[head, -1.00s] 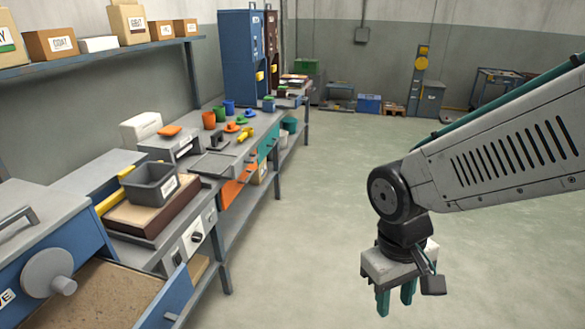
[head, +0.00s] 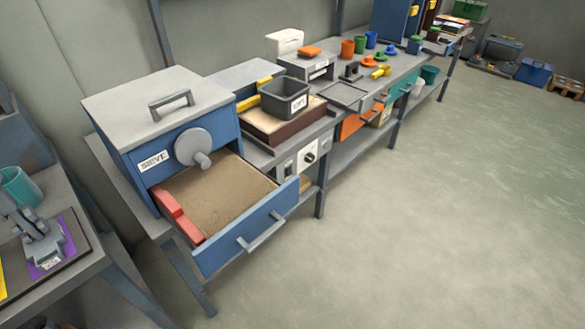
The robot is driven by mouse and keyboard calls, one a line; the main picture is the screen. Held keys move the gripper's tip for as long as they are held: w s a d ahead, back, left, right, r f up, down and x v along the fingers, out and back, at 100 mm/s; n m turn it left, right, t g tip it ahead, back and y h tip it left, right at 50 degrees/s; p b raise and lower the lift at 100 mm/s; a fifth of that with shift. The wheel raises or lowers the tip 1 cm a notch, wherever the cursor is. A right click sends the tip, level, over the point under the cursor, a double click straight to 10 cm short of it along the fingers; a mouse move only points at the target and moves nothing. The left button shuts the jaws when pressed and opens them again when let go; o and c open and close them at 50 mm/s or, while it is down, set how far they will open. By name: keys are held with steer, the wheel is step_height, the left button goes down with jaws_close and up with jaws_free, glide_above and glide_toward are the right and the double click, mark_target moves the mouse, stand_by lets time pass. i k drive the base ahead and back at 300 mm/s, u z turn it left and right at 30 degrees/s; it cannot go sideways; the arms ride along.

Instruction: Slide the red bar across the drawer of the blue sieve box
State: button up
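The blue sieve box (head: 165,130) stands on the bench at left centre, with a grey lid, a lid handle, a grey round knob and a SIEVE label. Its drawer (head: 246,228) is pulled open and holds a flat layer of brown sand (head: 222,195). The red bar (head: 180,215) lies inside the drawer along its left side, running from the box toward the drawer front. A grey handle is on the drawer's front.
A grey bin (head: 284,98) sits on a brown slab right of the sieve box. Cups and small coloured parts stand farther along the bench. A separate table (head: 75,275) with a teal cup is at the lower left. The floor (head: 430,210) on the right is clear.

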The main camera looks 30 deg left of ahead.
mark_target(173, 208)
steer(key=u, duration=1.6)
